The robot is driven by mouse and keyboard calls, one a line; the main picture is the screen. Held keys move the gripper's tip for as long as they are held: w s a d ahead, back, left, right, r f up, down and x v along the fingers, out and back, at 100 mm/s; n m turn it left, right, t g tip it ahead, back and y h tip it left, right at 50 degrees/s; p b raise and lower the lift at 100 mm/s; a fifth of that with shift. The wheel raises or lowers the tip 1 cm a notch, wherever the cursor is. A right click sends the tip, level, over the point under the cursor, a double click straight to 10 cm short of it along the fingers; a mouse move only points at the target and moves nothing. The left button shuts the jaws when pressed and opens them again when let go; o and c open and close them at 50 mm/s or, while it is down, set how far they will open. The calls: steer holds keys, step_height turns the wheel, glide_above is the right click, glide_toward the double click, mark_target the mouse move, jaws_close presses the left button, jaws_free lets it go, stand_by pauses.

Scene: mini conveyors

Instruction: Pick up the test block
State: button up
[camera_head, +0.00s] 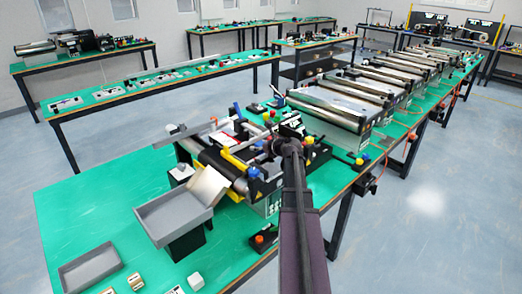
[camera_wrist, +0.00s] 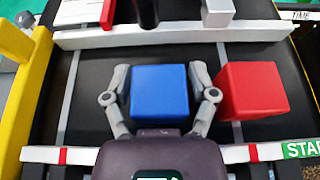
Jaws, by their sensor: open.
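A blue block (camera_wrist: 160,92) and a red block (camera_wrist: 252,90) lie side by side on the black conveyor belt (camera_wrist: 88,100) in the wrist view. I cannot tell from the pictures which one is called the test block. My gripper (camera_wrist: 160,72) is open, with one grey finger on each side of the blue block. The right finger stands in the gap between the blue and red blocks. Whether the fingers touch the blue block is not clear. In the head view my arm covers the blocks.
White rails edge the belt; the far one (camera_wrist: 185,33) runs behind the blocks. A yellow part (camera_wrist: 25,85) stands at the left. In the head view, an empty grey tray (camera_head: 172,211) and a grey bin (camera_head: 90,269) are on the green table (camera_head: 95,200) at the left.

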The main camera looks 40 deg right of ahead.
mark_target(259, 142)
stand_by(0.4)
steer(key=c, duration=0.9)
steer(key=shift+c, duration=0.2)
steer(key=shift+r, duration=0.2)
step_height(259, 142, up, 3)
steer(key=p, duration=0.3)
steer(key=shift+r+p, duration=0.2)
steer(key=shift+p, duration=0.15)
steer(key=s+d, duration=0.1)
steer(key=s, duration=0.4)
steer(key=s+d+r+p, duration=0.1)
steer(key=s+d, duration=0.1)
steer(key=s, duration=0.3)
steer(key=s+d, duration=0.1)
steer(key=s, duration=0.4)
steer(key=shift+s+d+r, duration=0.15)
steer(key=shift+s+d, duration=0.05)
steer(key=shift+d, duration=0.05)
